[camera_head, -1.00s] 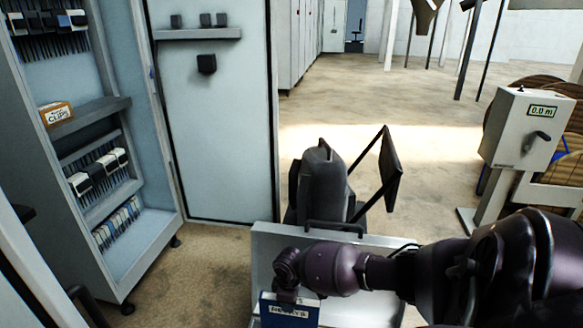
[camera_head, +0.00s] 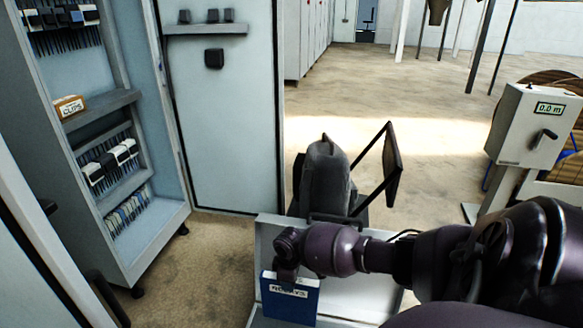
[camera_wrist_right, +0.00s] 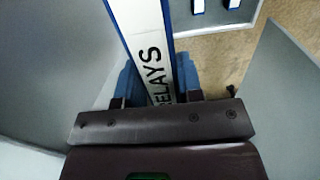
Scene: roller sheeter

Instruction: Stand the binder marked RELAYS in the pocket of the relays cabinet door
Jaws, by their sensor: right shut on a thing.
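My right gripper (camera_head: 287,276) is shut on the blue binder (camera_head: 289,304), near its top, in the lower middle of the head view. The binder has a white label on its spine, small and hard to read there. In the right wrist view the binder (camera_wrist_right: 148,42) is between the two fingers, and its label reads RELAYS in part. An open grey cabinet (camera_head: 160,236) stands at the left. A pale door (camera_head: 225,130) stands beside it, with a ledge (camera_head: 205,30) bearing small black blocks. I cannot tell whether this is the pocket. My left gripper is not in view.
A grey open-topped box (camera_head: 345,295) lies behind and beside the binder. A dark seat-like object (camera_head: 325,180) and a tilted panel (camera_head: 391,165) stand beyond it. A control box (camera_head: 540,125) stands at the right. The floor between is clear.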

